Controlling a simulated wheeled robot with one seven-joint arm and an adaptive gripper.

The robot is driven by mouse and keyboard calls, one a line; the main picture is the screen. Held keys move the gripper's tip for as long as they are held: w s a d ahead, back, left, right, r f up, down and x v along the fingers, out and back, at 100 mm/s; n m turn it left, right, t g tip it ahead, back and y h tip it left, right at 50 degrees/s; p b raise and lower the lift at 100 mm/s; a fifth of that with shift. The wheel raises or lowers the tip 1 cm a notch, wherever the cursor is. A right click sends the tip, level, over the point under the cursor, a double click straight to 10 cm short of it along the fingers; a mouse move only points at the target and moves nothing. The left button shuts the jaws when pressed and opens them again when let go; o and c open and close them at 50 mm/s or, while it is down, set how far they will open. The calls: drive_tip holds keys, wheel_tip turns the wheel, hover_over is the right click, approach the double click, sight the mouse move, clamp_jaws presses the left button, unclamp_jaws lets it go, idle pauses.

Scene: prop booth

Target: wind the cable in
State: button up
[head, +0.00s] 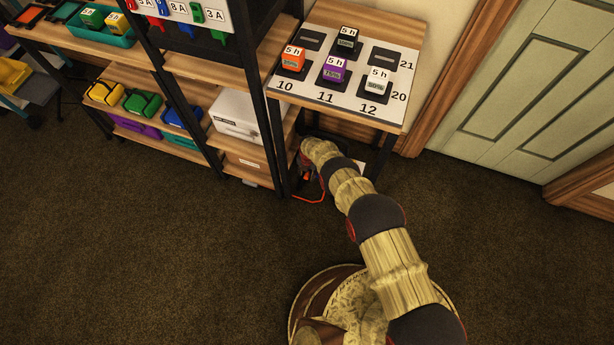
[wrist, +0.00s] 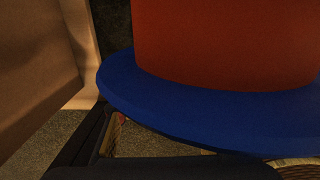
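A thin orange-red cable (head: 310,200) lies in a bend on the carpet at the foot of the shelf, below the numbered table. In the wrist view a large red round body (wrist: 225,45) with a wide blue rim (wrist: 190,102) fills the upper right, very close to the camera; it looks like a cable reel, but only part of it shows. My gripper (head: 306,172) is low beside the table's front left leg, mostly hidden by my arm in the head view. Dark gripper parts show along the bottom of the wrist view; the fingertips and any grasp are hidden.
The table (head: 402,124) above my gripper carries several labelled battery-like blocks. The shelf (head: 180,150) with coloured bins and a white box (head: 237,115) stands to the left. A green door (head: 535,95) is at the right. The carpet in front is clear.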

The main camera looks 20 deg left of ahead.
drive_tip(key=shift+f, duration=0.55)
drive_tip(key=c, duration=0.3)
clamp_jaws()
idle(0.3)
